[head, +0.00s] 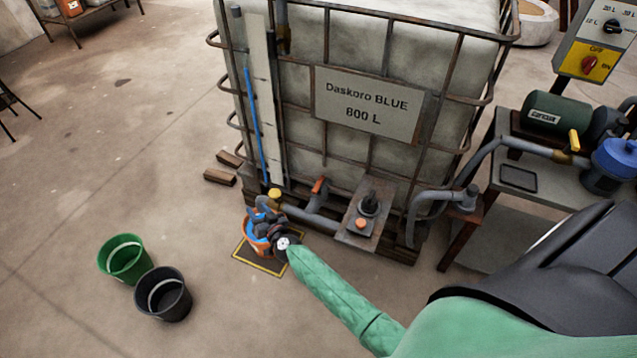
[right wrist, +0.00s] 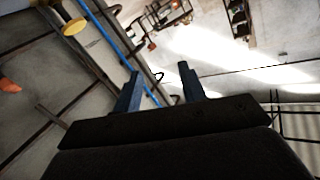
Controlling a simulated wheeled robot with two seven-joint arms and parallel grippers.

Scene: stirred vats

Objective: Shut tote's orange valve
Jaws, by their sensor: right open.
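The tote (head: 345,50) is a pale caged tank with a sign reading "Daskoro BLUE 800 L". Its orange valve handle (head: 319,186) sits on the grey outlet pipe at the tote's lower front, tilted up from the pipe. In the right wrist view an orange piece (right wrist: 9,85) at the left edge looks like this handle. My right gripper (head: 261,215) is open and empty, left of the handle and apart from it, near the yellow-capped pipe end (head: 275,193). Its two blue fingers (right wrist: 158,70) show apart in the right wrist view. My left gripper is out of view.
An orange bucket (head: 250,241) stands under my right gripper on a yellow-edged mat (head: 262,266), partly hidden. A green bucket (head: 124,259) and a black bucket (head: 163,294) stand left. A pump bench (head: 519,178) is at right.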

